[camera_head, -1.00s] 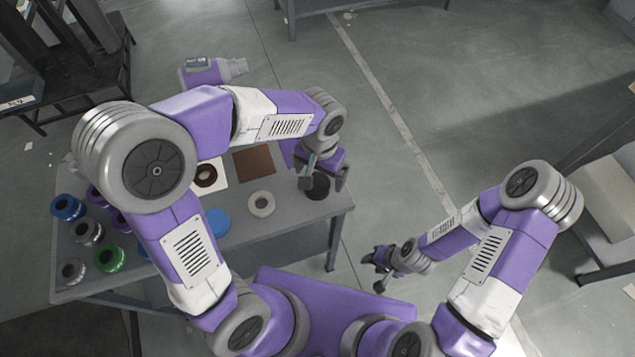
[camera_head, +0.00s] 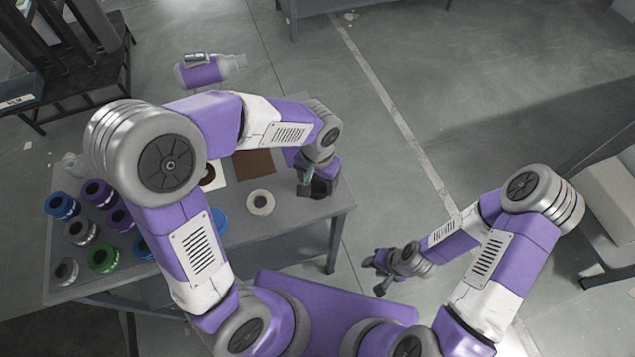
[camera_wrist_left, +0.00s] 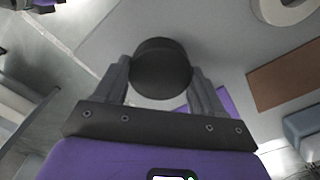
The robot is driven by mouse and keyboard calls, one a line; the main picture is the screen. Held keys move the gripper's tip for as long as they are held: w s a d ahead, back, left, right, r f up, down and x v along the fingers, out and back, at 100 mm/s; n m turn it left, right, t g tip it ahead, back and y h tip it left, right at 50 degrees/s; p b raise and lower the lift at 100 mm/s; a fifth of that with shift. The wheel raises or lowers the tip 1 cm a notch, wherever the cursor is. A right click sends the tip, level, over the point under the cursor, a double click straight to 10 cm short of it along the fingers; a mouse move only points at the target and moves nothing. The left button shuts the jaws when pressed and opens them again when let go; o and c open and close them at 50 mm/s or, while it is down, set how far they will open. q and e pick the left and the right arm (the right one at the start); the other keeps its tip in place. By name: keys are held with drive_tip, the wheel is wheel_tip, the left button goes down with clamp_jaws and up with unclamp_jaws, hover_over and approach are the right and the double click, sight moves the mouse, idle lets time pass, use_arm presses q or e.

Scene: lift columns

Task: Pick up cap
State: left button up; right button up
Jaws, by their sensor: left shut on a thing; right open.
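The cap is a black round disc. In the left wrist view the cap (camera_wrist_left: 160,68) sits between the two fingers of my left gripper (camera_wrist_left: 160,85), which are shut on its sides. In the head view my left gripper (camera_head: 318,188) is at the right end of the grey table (camera_head: 290,220), and the dark cap shows only partly there. I cannot tell whether the cap touches the table. My right gripper (camera_head: 382,273) is open and empty, away from the table, over the floor.
A white ring (camera_head: 260,202) and a brown square (camera_head: 254,166) lie left of my left gripper. A blue disc (camera_head: 218,221) is partly hidden by my arm.

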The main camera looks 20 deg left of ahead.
sight(318, 182)
use_arm(q)
wheel_tip(318, 182, up, 12)
drive_tip(key=p, duration=0.5)
drive_tip(key=shift+p, duration=0.3)
drive_tip(key=shift+f, duration=0.1)
